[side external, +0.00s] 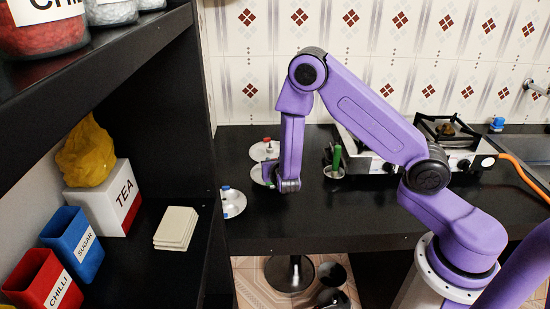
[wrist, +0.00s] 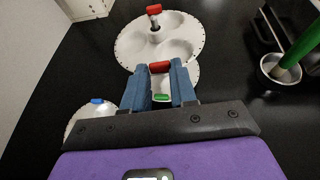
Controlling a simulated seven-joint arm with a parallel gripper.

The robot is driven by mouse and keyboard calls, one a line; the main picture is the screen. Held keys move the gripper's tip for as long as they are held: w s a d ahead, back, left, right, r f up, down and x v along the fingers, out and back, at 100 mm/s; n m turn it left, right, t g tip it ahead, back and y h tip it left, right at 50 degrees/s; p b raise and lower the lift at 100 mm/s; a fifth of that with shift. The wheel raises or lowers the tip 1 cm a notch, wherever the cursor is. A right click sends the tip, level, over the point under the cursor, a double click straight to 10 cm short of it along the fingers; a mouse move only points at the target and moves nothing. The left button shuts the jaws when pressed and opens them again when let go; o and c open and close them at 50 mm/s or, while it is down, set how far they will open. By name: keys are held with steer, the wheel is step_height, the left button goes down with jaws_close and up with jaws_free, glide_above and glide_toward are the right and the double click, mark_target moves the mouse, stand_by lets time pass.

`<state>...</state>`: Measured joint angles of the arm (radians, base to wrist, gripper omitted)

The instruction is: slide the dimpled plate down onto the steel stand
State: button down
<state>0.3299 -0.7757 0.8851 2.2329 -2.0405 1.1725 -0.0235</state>
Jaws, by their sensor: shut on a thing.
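The dimpled plate (wrist: 192,47) is round and pale, with several hollows and small holes around its rim. It lies just beyond my fingers, and it also shows in the side view (side external: 258,152). My gripper (wrist: 160,78) is shut on the red tab (wrist: 160,67) at the plate's near edge.
A second plate with a green tab (wrist: 161,98) lies below my fingers. A plate with a blue knob (side external: 232,202) lies near the counter's left edge. A steel cup with a green upright (side external: 336,158) and the stove (side external: 375,150) stand right. The counter front is clear.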

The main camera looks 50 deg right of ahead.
steer(key=shift+f, duration=2.45)
steer(key=shift+f, duration=0.35)
steer(key=c, duration=0.8)
jaws_free()
steer(key=v, duration=1.7)
steer(key=shift+s+a+r, duration=0.1)
steer(key=shift+s+r, duration=0.05)
steer(key=shift+s, duration=0.05)
